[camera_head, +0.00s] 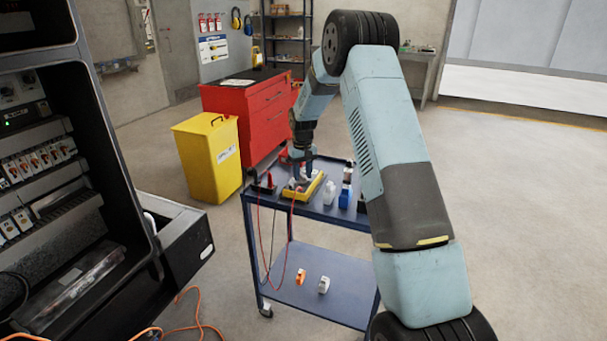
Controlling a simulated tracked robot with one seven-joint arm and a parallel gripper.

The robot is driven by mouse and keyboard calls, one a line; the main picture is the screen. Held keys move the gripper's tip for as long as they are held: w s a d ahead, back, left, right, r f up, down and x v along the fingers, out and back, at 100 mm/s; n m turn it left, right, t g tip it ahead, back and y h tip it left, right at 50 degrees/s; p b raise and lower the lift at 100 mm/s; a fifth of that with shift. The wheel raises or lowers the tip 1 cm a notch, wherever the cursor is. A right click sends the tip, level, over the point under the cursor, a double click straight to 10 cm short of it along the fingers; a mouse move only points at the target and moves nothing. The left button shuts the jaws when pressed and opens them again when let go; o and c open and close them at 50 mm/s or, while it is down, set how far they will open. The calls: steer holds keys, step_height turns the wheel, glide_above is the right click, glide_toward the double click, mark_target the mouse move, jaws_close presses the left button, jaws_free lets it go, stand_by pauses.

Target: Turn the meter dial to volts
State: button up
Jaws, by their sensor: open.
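The yellow-edged meter (309,189) lies on the top shelf of the blue cart (327,215). Its dial is hidden under my gripper and too small to make out, so its setting cannot be told. My gripper (300,178) points down at the meter from above, with its fingers at or just over the meter's face. I cannot tell whether they touch the dial. A red lead and a black lead hang from near the meter over the cart's front edge.
Blue and white bottles (345,195) stand right of the meter, and a black-and-red item (263,184) is at its left. The open cabinet (60,180) is at the left. A yellow bin (210,157) and red tool chest (262,110) stand behind. Floor at right is clear.

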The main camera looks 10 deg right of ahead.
mark_target(303, 175)
step_height(303, 175, up, 14)
steer(key=shift+f, duration=0.15)
stand_by(0.5)
steer(key=s+r+t, duration=0.1)
steer(key=s+r, duration=0.8)
steer(key=s, duration=0.3)
steer(key=s+r+t, duration=0.2)
steer(key=s+r, duration=0.7)
steer(key=s, duration=0.2)
steer(key=s+f+m+t, duration=0.1)
steer(key=s+t, duration=0.1)
steer(key=s, duration=2.3)
steer(key=shift+s+d+f+m+t, duration=0.15)
steer(key=shift+s+f+m+t, duration=0.15)
steer(key=shift+s+f+m, duration=0.1)
